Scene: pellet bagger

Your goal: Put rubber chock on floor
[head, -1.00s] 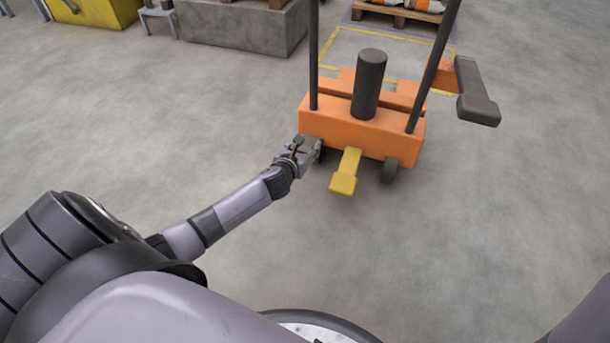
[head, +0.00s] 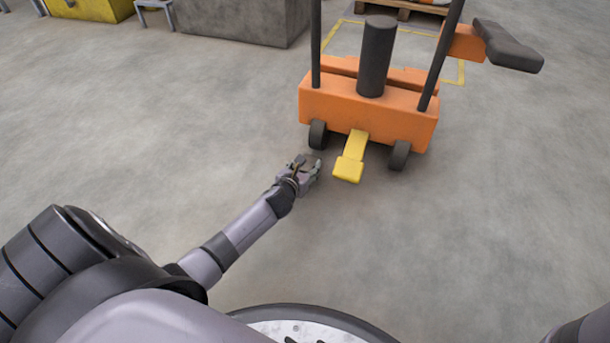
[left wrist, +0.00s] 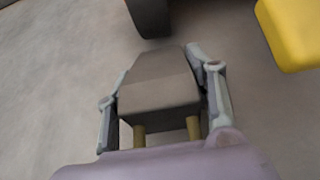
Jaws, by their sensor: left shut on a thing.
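A dark grey-brown rubber chock (left wrist: 160,86) is between the fingers of my left gripper in the left wrist view. The left gripper (left wrist: 160,95) is shut on it, one finger on each side. In the head view my left gripper (head: 307,168) is low, close to the floor (head: 200,130), just in front of the left wheel (head: 318,134) of an orange cart. The chock is mostly hidden by the gripper there. I cannot tell whether the chock touches the floor. My right gripper is not in view.
The orange cart (head: 340,105) has a dark upright cylinder (head: 376,60), two dark posts and a yellow pedal (head: 350,160) close right of my left gripper. A grey block (head: 235,20) and a pallet stand at the back. The floor left and front is clear.

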